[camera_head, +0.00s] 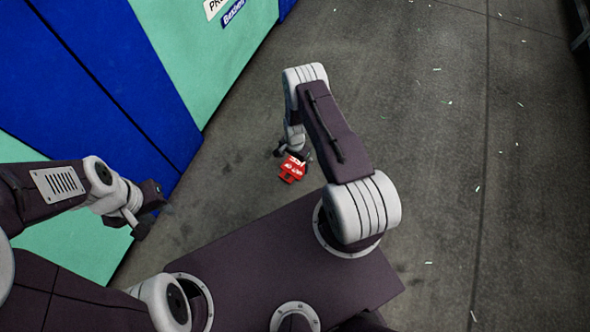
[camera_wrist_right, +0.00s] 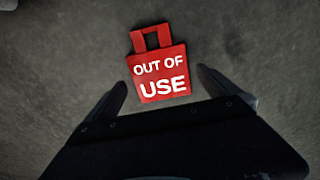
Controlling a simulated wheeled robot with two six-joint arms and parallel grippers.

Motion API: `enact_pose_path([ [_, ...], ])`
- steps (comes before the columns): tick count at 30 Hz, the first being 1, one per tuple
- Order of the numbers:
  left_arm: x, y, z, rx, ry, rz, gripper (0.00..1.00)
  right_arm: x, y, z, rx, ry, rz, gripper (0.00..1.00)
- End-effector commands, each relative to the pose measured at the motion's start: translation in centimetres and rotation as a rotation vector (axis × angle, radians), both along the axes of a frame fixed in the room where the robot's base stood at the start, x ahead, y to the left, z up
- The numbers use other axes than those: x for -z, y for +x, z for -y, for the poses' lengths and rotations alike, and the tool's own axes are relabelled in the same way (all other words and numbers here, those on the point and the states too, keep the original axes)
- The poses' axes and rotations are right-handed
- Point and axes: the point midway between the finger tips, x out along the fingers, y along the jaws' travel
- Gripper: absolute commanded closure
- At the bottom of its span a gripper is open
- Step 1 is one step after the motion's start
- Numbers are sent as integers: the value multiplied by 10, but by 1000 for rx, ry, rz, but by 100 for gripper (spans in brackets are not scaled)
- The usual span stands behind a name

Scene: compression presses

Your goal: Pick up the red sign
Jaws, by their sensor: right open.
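The red sign (camera_head: 292,170) lies on the grey floor below my right arm in the head view. In the right wrist view the red sign (camera_wrist_right: 158,74) reads "OUT OF USE" in white and has a square loop handle at its top. My right gripper (camera_wrist_right: 162,84) is open, with one finger near each lower side of the sign; I cannot tell whether it touches. In the head view my right gripper (camera_head: 293,153) is just above the sign and partly hides it. My left gripper (camera_head: 148,212) hangs at the left, away from the sign; its jaw opening is unclear.
Blue and green machine panels (camera_head: 110,75) stand along the left side. The grey floor (camera_head: 450,150) is mostly open to the right, with small pale scraps scattered on it. A dark structure shows at the top right corner.

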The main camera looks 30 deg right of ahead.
Motion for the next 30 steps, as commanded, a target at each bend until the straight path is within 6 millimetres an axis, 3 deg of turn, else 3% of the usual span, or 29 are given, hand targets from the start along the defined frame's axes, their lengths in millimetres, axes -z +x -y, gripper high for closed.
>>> enact_pose_path([
  [1, 21, 0, 0, 0, 0, 0, 68, 20, -1, 0, 0, 0, 0, 0],
  [4, 30, 0, 0, 0, 0, -1, 68, 33, -1, 0, 0, 0, 0, 0],
  [19, 28, 0, 0, 0, 0, 0, 68, 32, -1, 0, 0, 0, 0, 0],
  [24, 27, 0, 0, 0, 0, 0, 68, 31, -1, 0, 0, 0, 0, 47],
  [25, 27, 0, 0, 0, 0, 0, 68, 31, -1, 0, 0, 0, 0, 52],
  [30, 27, 0, 0, 0, 0, 0, 68, 31, -1, 0, 0, 0, 0, 52],
])
